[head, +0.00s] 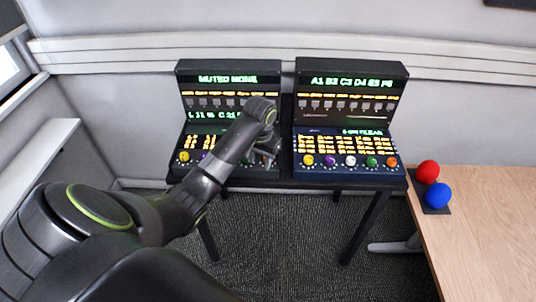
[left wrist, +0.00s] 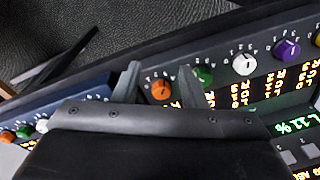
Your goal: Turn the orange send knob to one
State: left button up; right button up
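The left console (head: 230,68) has a row of coloured knobs along its front. Its orange knob (left wrist: 161,90) shows in the left wrist view, between the two fingers of my left gripper (left wrist: 159,72). The fingers stand apart, with visible gaps beside the knob; I cannot tell how far they are from it in depth. Small numerals ring the knob; its pointer setting is too small to read. In the head view my left gripper (head: 266,150) is at the console's right front, and my arm hides the orange knob there. My right gripper is not in view.
A green knob (left wrist: 204,76) sits close beside one finger, then a white knob (left wrist: 244,64) and a purple knob (left wrist: 287,49). The right console (head: 352,69) stands close by with its own orange knob (head: 391,162). A wooden table (head: 480,230) bears red and blue balls.

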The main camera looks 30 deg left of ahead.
pick_arm(q)
jog(key=w+a+r+n, duration=0.1)
jog(key=w+a+r, duration=0.1)
jog(key=w+r, duration=0.75)
jog(key=shift+g+h, duration=0.3)
jog(key=shift+h, duration=0.1)
jog(key=f+b, duration=0.1)
jog(key=f, duration=0.4)
jog(key=s+f+b, duration=0.1)
jog(key=f+b, duration=0.1)
jog(key=f, duration=0.3)
jog(key=f+b, duration=0.1)
jog(key=f, duration=0.5)
jog(key=shift+s+a+b, duration=0.2)
jog(key=shift+s+b, duration=0.15)
jog(key=shift+r+n, duration=0.1)
jog(key=shift+n, duration=0.2)
jog(key=c, duration=0.7)
